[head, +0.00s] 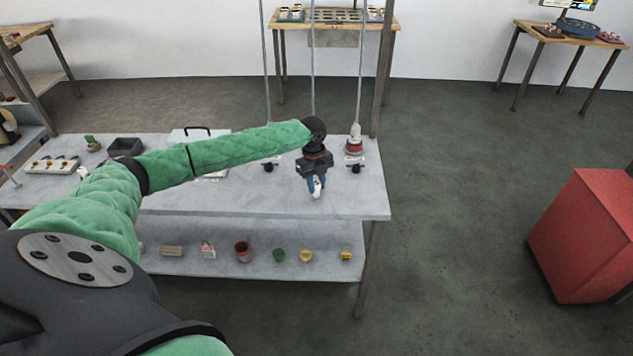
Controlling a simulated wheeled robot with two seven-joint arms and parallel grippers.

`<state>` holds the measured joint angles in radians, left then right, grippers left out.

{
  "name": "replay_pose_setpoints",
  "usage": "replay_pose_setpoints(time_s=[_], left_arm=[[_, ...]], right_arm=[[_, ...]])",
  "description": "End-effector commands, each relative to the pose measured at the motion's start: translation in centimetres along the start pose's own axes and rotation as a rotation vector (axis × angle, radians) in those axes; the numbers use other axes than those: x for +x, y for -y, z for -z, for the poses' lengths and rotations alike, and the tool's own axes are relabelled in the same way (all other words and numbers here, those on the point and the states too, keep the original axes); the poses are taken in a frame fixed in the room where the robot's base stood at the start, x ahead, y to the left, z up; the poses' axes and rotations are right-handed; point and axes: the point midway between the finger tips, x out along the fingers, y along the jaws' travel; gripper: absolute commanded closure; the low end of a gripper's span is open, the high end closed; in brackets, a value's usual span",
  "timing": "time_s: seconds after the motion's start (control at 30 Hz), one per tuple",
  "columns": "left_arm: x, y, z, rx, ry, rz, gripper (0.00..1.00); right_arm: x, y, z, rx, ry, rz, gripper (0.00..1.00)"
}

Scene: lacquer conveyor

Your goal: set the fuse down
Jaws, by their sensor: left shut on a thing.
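My left gripper (316,180) shows in the head view at the end of the green-sleeved arm. It points down over the right part of the grey table (350,200). It is shut on a small fuse (317,189), which looks white and blue and hangs between the fingers. I cannot tell whether the fuse touches the tabletop. The fingers hide part of it. My right gripper is not in view.
A red and white item (355,142) stands right of the gripper, near hanging cables. A dark grey bin (125,147) sits at the left. Several cups and small things line the lower shelf (320,268). A red cabinet (582,238) stands at the right. The table's front right corner is clear.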

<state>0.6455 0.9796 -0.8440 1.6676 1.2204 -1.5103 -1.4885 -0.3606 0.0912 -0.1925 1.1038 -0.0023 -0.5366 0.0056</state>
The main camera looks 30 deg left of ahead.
Motion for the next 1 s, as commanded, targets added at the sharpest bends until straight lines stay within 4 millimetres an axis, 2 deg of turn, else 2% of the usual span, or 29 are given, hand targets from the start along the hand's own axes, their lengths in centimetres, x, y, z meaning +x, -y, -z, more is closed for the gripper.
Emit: replay_pose_setpoints(time_s=[0.47,0.5,0.6,1.0], left_arm=[[0.67,0.04,-0.02,0.0,0.0,0.001,1.0],[0.64,0.05,-0.03,0.0,0.0,0.001,0.68],[0.64,0.04,-0.03,0.0,0.0,0.001,0.52],[0.15,0.04,-0.06,0.0,0.001,0.001,0.52]], right_arm=[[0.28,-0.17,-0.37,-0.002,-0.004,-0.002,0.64],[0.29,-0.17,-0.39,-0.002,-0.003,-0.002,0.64],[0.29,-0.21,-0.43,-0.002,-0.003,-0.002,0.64],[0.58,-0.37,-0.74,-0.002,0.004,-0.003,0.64]])
